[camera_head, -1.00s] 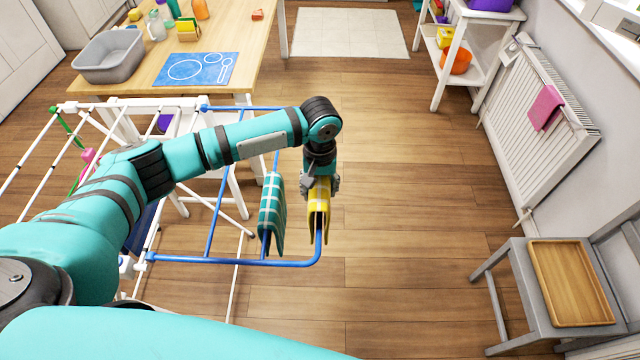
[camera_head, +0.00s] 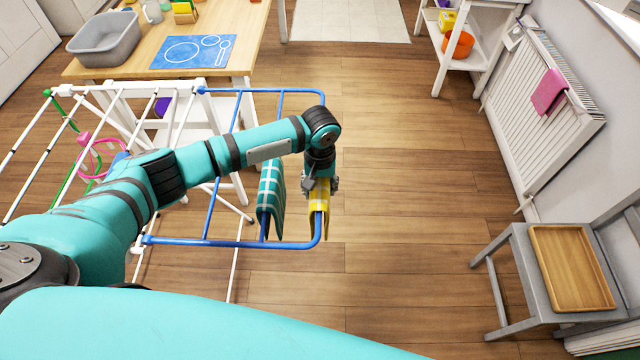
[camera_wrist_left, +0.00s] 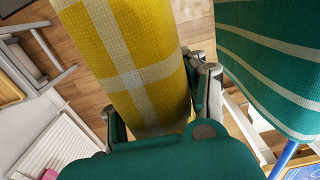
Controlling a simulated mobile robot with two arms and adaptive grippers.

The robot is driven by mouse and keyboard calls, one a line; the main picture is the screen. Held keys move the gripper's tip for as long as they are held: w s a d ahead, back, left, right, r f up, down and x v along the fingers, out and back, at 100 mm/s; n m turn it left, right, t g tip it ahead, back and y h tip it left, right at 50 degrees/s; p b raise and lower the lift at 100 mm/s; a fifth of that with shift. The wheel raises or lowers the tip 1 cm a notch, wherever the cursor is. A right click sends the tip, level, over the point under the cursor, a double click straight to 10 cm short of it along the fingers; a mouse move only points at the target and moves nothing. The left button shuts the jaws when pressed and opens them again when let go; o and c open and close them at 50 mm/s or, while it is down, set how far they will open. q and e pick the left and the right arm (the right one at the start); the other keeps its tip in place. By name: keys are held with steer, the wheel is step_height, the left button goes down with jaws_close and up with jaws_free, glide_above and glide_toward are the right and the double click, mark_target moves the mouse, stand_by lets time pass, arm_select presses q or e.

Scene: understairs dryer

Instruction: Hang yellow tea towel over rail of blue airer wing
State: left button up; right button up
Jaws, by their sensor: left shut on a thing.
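The yellow tea towel (camera_head: 319,199) with pale stripes hangs at the outer rail of the blue airer wing (camera_head: 208,244), near the wing's front right corner. My left gripper (camera_head: 320,186) is above that rail and shut on the towel's top. The yellow towel also fills the middle of the left wrist view (camera_wrist_left: 138,60), between the fingers. A teal towel with white stripes (camera_head: 271,197) hangs over the adjacent blue rail to the left; it shows in the wrist view (camera_wrist_left: 275,60) too. Whether the yellow towel touches the rail under the fingers is hidden. My right gripper is not in view.
The white airer frame (camera_head: 145,87) stands left, beside a wooden table (camera_head: 130,62) with a grey tub (camera_head: 105,40). A grey chair (camera_head: 520,270) holding a wooden tray (camera_head: 570,265) stands right. Floor between airer and radiator (camera_head: 545,110) is clear.

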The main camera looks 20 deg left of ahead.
arm_select(q)
steer(key=o, duration=1.3)
steer(key=shift+c, duration=0.2)
step_height(320, 180, up, 12)
steer(key=shift+r, duration=0.1)
